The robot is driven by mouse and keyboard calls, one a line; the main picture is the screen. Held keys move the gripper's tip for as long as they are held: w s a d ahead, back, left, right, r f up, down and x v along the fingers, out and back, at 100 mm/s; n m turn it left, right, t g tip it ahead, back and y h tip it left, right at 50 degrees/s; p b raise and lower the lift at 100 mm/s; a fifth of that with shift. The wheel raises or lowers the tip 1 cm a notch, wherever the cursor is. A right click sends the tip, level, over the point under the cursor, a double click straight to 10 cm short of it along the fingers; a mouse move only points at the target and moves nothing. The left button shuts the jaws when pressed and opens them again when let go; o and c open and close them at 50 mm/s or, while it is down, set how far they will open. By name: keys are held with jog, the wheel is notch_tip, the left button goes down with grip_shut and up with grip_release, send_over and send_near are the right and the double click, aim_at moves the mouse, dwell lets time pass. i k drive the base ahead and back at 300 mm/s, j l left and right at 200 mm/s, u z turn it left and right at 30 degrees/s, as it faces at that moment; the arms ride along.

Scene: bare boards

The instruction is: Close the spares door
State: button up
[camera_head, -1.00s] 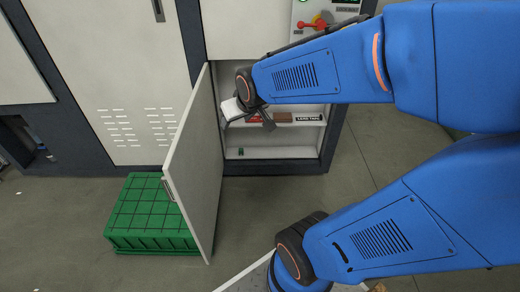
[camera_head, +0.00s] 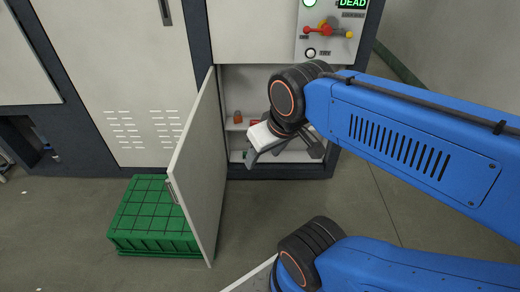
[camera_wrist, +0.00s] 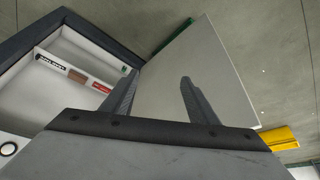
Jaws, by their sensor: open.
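The spares door (camera_head: 205,160) is a pale panel standing wide open, hinged at the left side of the spares compartment, with a small handle (camera_head: 175,191) near its free edge. The open compartment (camera_head: 240,88) has a shelf with small items. My gripper (camera_head: 285,152) is in front of the compartment, right of the door and apart from it, on its inner side. In the wrist view the open, empty fingers (camera_wrist: 158,92) point toward the door panel (camera_wrist: 190,75), and the compartment is at the left.
A green crate (camera_head: 150,215) stands on the floor left of the door, close behind its outer face. A control panel (camera_head: 330,30) with a red and yellow switch is above the compartment. A yellow object (camera_wrist: 281,138) shows in the wrist view. Floor right of the door is clear.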

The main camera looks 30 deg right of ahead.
aim_at(197, 171)
jog(key=j+z, duration=0.25)
jog(key=j, duration=0.2)
jog(key=k+j+z, duration=0.2)
jog(key=j, duration=0.25)
jog(key=j+z, duration=0.25)
jog(key=j, duration=0.25)
jog(key=i+j+z, duration=0.1)
jog(key=j+z, duration=0.35)
jog(key=j, duration=0.55)
jog(key=j+z, duration=0.45)
jog(key=j, duration=0.5)
jog(key=k+z, duration=0.1)
jog(key=z, duration=0.3)
jog(key=k+z, duration=0.1)
jog(key=z, duration=0.3)
jog(key=k+z, duration=0.1)
jog(key=z, duration=0.3)
